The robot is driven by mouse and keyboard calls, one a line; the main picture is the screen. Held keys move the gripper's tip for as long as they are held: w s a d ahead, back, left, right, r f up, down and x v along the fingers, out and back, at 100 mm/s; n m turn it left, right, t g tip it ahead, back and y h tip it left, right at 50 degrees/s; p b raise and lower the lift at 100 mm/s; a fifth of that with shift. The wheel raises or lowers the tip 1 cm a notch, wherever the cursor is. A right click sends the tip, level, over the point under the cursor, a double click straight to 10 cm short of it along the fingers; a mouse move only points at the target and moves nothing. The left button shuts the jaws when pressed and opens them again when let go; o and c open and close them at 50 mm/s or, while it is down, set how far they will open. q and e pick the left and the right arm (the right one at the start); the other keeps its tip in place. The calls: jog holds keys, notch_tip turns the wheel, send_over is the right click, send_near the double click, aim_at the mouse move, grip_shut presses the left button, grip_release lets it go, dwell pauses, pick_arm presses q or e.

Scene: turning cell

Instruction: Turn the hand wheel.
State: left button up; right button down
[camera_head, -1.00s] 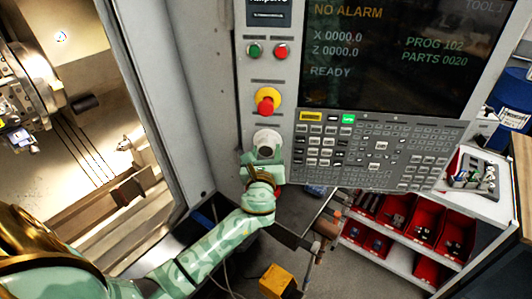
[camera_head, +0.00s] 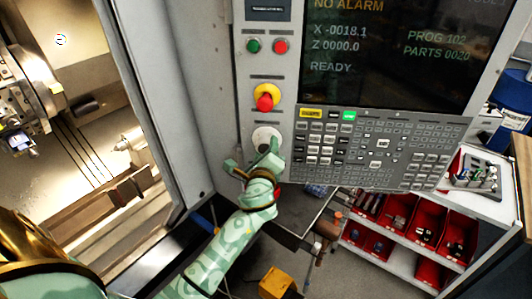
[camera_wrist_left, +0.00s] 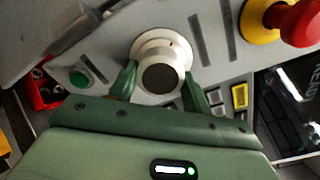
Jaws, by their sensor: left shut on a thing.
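The hand wheel (camera_head: 267,139) is a white-rimmed round dial with a grey centre on the control panel, below the red emergency button. My left gripper (camera_head: 252,157) is at the wheel from below. In the left wrist view, the wheel's knob (camera_wrist_left: 160,76) sits between the two green fingers of my left gripper (camera_wrist_left: 160,90), which is shut on it. The screen (camera_head: 395,50) reads X -0018.1, Z 0000.0 and READY. My right gripper is not in view.
The red emergency button (camera_head: 266,99) on its yellow base is just above the wheel. The keypad (camera_head: 375,150) lies close on the right. The machine's open bay (camera_head: 75,130) is at left. Red bins (camera_head: 440,230) stand on a cart at lower right.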

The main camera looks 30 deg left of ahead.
pick_arm(q)
jog(key=n+b, duration=0.1)
jog(key=n, duration=0.4)
jog(key=shift+n, duration=0.3)
dwell(0.5)
jog(key=o, duration=1)
jog(key=shift+c, duration=0.2)
